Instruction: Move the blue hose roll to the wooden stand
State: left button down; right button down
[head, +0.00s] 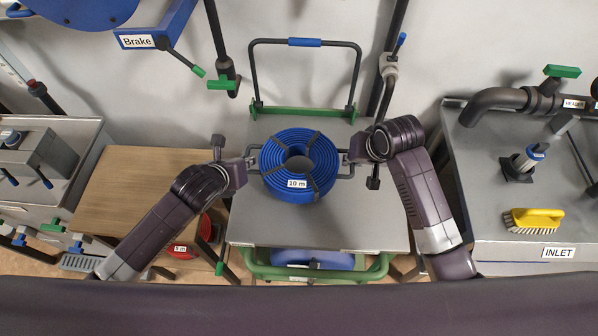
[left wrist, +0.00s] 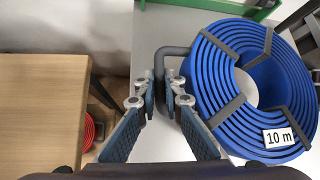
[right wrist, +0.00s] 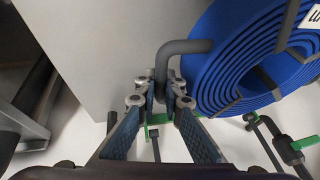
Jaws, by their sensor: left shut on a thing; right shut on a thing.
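The blue hose roll (head: 283,182) lies flat on the grey top of a cart (head: 310,235), with dark straps and a "10 m" label. It has a dark handle on each side. My left gripper (head: 249,164) is shut on the roll's left handle (left wrist: 172,52). My right gripper (head: 346,160) is shut on the roll's right handle (right wrist: 185,47). In the head view the roll appears over the cart top; whether it touches cannot be told. The wooden stand (head: 130,185) is left of the cart, its top clear; it also shows in the left wrist view (left wrist: 40,115).
The cart has a green base and an upright push bar (head: 305,42) at the back. A red roll (head: 183,248) marked "5 m" is low beside the stand. Right is a metal bench with a yellow brush (head: 534,219) and pipework. A blue reel (head: 80,10) hangs above left.

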aim_at(144, 188)
jog(key=j, duration=1.15)
jog(key=k+j, duration=0.1)
jog(key=j, duration=1)
